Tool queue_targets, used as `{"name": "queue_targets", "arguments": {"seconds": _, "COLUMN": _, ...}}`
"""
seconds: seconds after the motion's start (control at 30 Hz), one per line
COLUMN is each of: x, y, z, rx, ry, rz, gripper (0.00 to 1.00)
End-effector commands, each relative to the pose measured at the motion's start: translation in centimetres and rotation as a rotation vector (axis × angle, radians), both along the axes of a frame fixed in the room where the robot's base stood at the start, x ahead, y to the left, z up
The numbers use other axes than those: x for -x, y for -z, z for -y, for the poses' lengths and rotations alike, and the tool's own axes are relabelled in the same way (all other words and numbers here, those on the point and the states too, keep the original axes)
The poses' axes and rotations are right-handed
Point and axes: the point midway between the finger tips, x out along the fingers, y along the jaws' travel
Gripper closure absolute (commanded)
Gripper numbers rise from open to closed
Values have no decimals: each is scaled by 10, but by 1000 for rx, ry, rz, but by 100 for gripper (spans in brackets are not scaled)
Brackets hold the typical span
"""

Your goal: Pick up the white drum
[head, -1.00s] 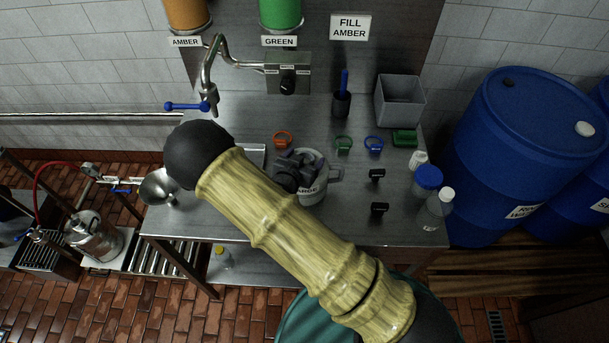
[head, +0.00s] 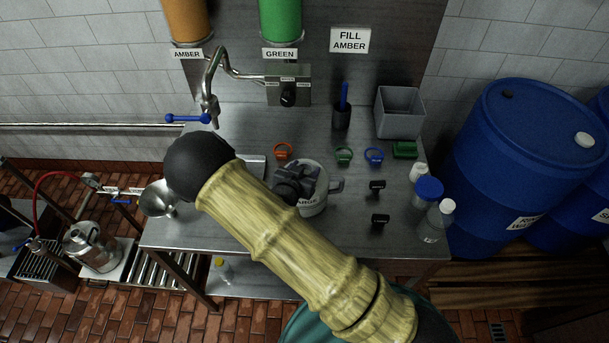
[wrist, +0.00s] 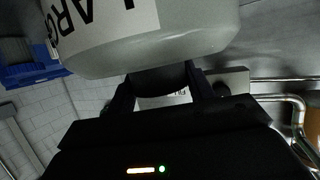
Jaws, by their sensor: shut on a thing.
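The white drum (head: 314,202) is a pale container with a side handle and a label partly reading "LARGE". It stands upright on the steel table, partly hidden by my arm. My gripper (head: 292,183) is at the drum's upper left side in the head view and is shut on it. In the wrist view the drum (wrist: 165,40) fills the top of the picture, close beyond the dark fingers of my gripper (wrist: 160,88). The exact contact is hidden. I cannot tell whether the drum is clear of the table (head: 340,235).
Orange, green and blue rings (head: 345,156) lie behind the drum. A grey bin (head: 399,110) and pen cup (head: 341,115) stand at the back. Bottles (head: 436,222) stand at the right edge. A tap (head: 208,80) with a blue lever is at the back left.

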Motion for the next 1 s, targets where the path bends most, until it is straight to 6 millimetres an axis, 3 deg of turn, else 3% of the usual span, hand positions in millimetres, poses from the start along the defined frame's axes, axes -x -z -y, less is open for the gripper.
{"name": "queue_targets", "arguments": {"seconds": 0.23, "x": 0, "y": -23, "z": 0, "rx": -4, "ry": 0, "rz": 6, "gripper": 100}}
{"name": "queue_targets", "arguments": {"seconds": 0.7, "x": 0, "y": -90, "z": -1, "rx": -3, "ry": 0, "rz": 4, "gripper": 100}}
{"name": "queue_targets", "arguments": {"seconds": 1.0, "x": 0, "y": -98, "z": 0, "rx": 0, "ry": 1, "rz": 2, "gripper": 100}}
